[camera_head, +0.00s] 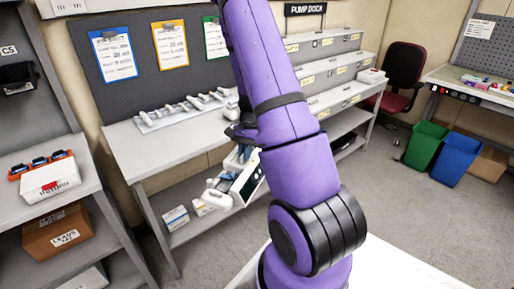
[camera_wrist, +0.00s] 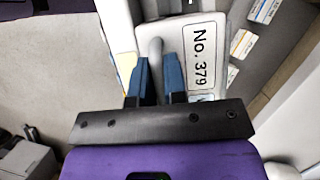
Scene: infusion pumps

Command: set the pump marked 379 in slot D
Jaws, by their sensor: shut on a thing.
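The pump marked No. 379 (camera_wrist: 203,40) is in the wrist view, its white label just beyond my fingers. My gripper (camera_wrist: 160,72) is shut on the pump's grey handle, which runs between the two blue fingers. In the head view the pump (camera_head: 247,180) hangs tilted in front of the bench, partly hidden by my purple arm. The pump dock (camera_head: 345,58) is a grey stepped rack under a "PUMP DOCK" sign, with small labels along its steps. My arm covers part of it. The slot letters are too small to read, so I cannot tell which is slot D.
A bench (camera_head: 170,150) with a row of white clamps or holders (camera_head: 185,110) stands left of the dock. Boxes (camera_head: 176,217) sit on its lower shelf. A red chair (camera_head: 403,75), a green bin (camera_head: 425,145) and a blue bin (camera_head: 456,160) stand at the right. The floor between is clear.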

